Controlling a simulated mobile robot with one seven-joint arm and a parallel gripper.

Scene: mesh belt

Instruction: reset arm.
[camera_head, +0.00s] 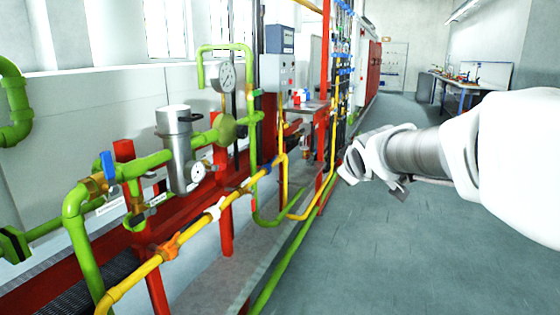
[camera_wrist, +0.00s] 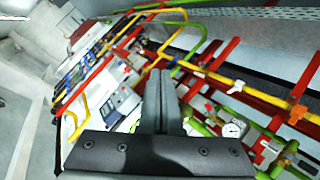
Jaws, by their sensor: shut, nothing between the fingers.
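My arm reaches in from the right edge of the head view, its grey and white links pointing left toward the pipe rack. The end of the arm is beside the rack, over the floor, and the finger detail is too small to tell there. In the wrist view my gripper (camera_wrist: 161,73) shows its two dark fingers pressed together, with nothing between them. The fingers stand in front of the rack's pipes, and I cannot tell the distance.
Green pipes (camera_head: 82,240) and a yellow pipe (camera_head: 135,276) run along the red-framed rack at left. A steel canister (camera_head: 176,150) and a pressure gauge (camera_head: 226,77) sit on it. A blue-legged workbench (camera_head: 462,86) stands far back. The grey floor (camera_head: 340,255) is clear in front.

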